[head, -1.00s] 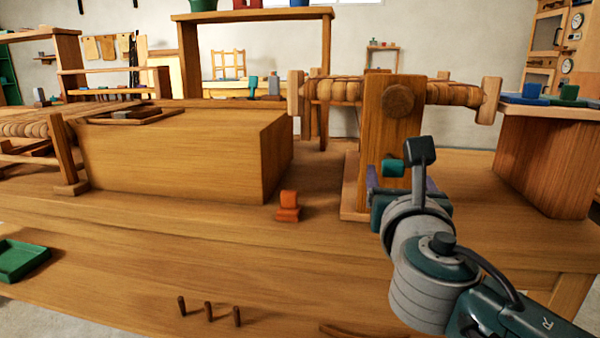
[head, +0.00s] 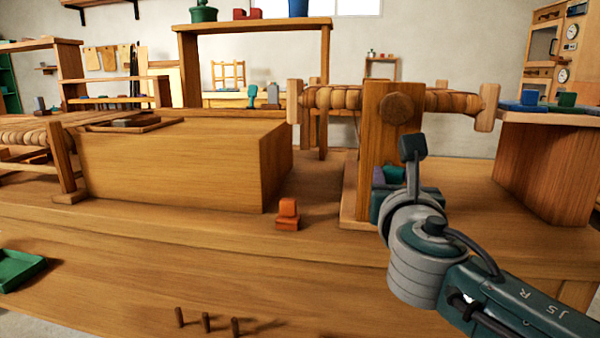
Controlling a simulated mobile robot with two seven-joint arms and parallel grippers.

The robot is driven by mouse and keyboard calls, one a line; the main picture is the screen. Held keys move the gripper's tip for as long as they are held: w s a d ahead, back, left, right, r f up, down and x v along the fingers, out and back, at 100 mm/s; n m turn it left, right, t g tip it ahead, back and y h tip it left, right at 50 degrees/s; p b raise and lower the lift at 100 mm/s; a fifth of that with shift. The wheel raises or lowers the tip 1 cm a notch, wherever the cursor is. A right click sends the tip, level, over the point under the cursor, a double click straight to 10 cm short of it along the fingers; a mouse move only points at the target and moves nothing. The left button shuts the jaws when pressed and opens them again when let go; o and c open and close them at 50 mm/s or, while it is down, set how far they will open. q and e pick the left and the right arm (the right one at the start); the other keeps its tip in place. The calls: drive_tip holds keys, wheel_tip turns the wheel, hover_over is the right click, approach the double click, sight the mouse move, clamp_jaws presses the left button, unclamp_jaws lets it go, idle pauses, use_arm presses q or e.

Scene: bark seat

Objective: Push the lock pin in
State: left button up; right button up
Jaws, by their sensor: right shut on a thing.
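My right gripper (head: 403,163) is just below and right of the knob, in front of the post and apart from the knob in the picture. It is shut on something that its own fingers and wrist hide. Its dark finger points up and its teal finger is lower left. My left gripper is not in view.
A small orange block (head: 288,213) stands on the bench (head: 180,240) left of the post. A big wooden box (head: 175,165) is further left. Three short dark pegs (head: 206,322) stand near the front. A green tray (head: 18,268) is at the left. A wooden block (head: 548,165) stands right.

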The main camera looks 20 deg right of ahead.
clamp_jaws()
idle(0.8)
